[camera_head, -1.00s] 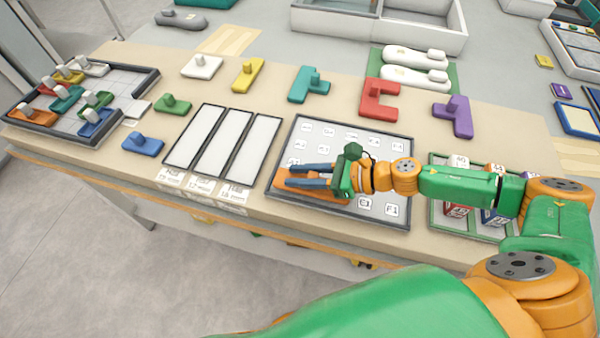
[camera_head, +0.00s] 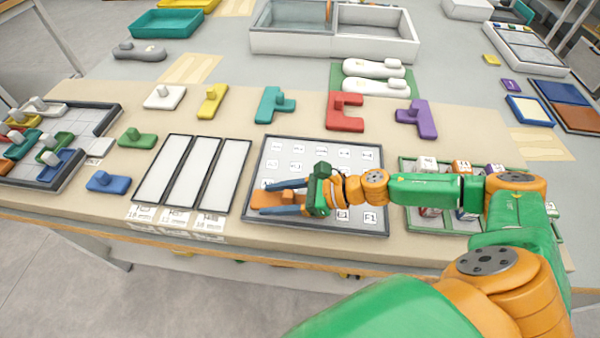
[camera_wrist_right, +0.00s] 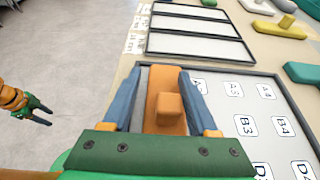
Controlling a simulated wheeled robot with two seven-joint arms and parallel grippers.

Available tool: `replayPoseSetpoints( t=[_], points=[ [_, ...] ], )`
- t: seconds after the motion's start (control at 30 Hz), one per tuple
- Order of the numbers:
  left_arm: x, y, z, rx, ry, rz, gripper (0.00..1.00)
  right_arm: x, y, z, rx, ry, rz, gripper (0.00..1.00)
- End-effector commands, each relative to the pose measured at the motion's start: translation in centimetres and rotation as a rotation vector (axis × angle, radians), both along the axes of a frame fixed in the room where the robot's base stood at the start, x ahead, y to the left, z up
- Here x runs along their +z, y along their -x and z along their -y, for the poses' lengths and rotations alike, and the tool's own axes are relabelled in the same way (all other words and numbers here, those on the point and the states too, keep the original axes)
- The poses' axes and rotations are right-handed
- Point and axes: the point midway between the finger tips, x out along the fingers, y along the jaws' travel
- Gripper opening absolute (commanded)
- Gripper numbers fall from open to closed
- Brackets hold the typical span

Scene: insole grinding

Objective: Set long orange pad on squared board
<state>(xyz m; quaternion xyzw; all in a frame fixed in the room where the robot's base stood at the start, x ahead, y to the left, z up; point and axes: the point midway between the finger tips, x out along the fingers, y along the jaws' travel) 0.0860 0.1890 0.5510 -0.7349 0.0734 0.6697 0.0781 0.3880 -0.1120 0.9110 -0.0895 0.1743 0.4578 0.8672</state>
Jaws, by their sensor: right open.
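The long orange pad (camera_head: 270,198) lies on the left part of the squared board (camera_head: 262,165), a grey-framed board with lettered squares. My right gripper (camera_head: 278,198) is open, with its blue fingers on either side of the pad. In the right wrist view the pad (camera_wrist_right: 164,80) and its raised knob (camera_wrist_right: 169,104) sit between the two fingers, with visible gaps beside the knob. The gripper hides part of the pad and board. My left gripper (camera_wrist_right: 40,112) shows only in the right wrist view, off to the left over the floor, its fingers apart.
A frame with three white strips (camera_head: 192,172) lies left of the board. Red (camera_head: 345,113), teal (camera_head: 272,106) and purple (camera_head: 418,120) pieces lie behind it. A green-framed tray of blocks (camera_head: 408,168) is at the right. A tray of coloured pieces (camera_head: 70,172) is far left.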

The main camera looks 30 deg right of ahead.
Motion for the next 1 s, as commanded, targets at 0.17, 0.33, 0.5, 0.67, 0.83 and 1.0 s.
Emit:
replayPoseSetpoints(
  t=[0.17,0.33,0.5,0.67,0.83,1.0],
  points=[
    [-1.4,0.0,0.0,-0.001,0.000,0.000,0.50,0.4,1.2,1.9,-0.004,0.002,-0.002,0.59],
    [-3.5,0.0,0.0,-0.001,0.000,0.000,0.50,1.2,2.7,4.1,-0.005,0.003,-0.004,0.59],
    [-4.9,0.0,0.0,-0.001,0.000,-0.001,0.50,2.2,4.0,5.7,0.005,0.008,-0.008,0.59],
    [-6.0,0.0,0.0,-0.001,0.000,-0.001,0.50,3.2,4.8,7.0,0.001,0.007,0.000,0.59],
    [-5.8,0.0,0.0,-0.001,0.000,-0.001,0.50,4.5,6.0,8.9,0.002,0.007,0.001,0.59],
    [-5.8,0.0,0.0,-0.001,0.001,-0.001,0.50,4.8,6.3,9.2,0.001,0.002,0.001,0.59]
  ],
)
